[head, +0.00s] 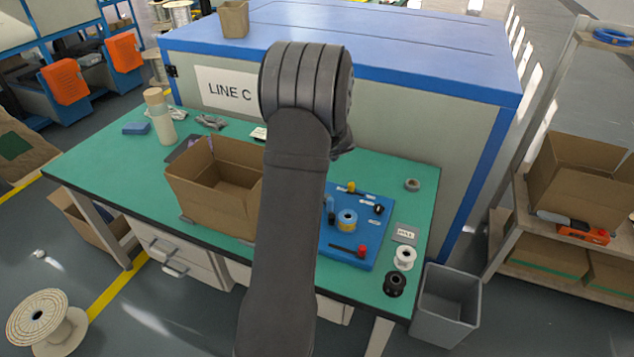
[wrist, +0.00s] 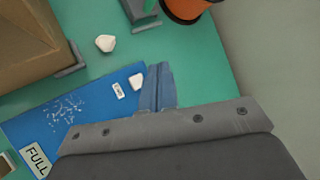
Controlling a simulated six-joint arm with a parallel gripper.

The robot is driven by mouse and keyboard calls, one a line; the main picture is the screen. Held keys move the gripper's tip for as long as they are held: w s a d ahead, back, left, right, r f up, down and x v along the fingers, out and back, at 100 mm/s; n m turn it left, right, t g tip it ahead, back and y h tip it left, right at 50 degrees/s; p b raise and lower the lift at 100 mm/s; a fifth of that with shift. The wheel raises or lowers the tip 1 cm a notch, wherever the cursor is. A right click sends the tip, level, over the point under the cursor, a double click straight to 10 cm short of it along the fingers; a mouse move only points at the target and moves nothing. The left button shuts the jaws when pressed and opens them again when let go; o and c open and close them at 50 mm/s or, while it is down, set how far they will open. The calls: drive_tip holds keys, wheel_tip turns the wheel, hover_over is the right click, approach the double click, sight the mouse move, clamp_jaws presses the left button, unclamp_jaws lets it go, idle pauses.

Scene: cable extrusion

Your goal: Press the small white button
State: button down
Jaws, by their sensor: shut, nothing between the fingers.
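In the wrist view, a small white button (wrist: 136,80) shows at the edge of a blue panel (wrist: 90,112), beside a small white label (wrist: 118,90). My gripper (wrist: 160,70) is shut and empty, its fingertips just right of the button in the picture. A narrow gap shows between them there; their height above the panel cannot be told. In the head view the blue panel (head: 338,256) lies on the green table (head: 110,172), partly behind my arm. The gripper and the white button are hidden there.
An open cardboard box (head: 215,195) stands left of the panel; its side also shows in the wrist view (wrist: 25,45). A loose white piece (wrist: 105,43) lies on the green surface. White (head: 404,257) and black (head: 395,284) spools stand at the right. A large grey-blue cabinet (head: 400,115) stands behind.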

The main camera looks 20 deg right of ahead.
drive_tip(key=shift+f, duration=4.4)
drive_tip(key=shift+f, duration=0.4)
drive_tip(key=shift+f, duration=0.5)
drive_tip(key=shift+r, duration=0.95)
drive_tip(key=shift+r, duration=2.5)
drive_tip(key=shift+f, duration=0.1)
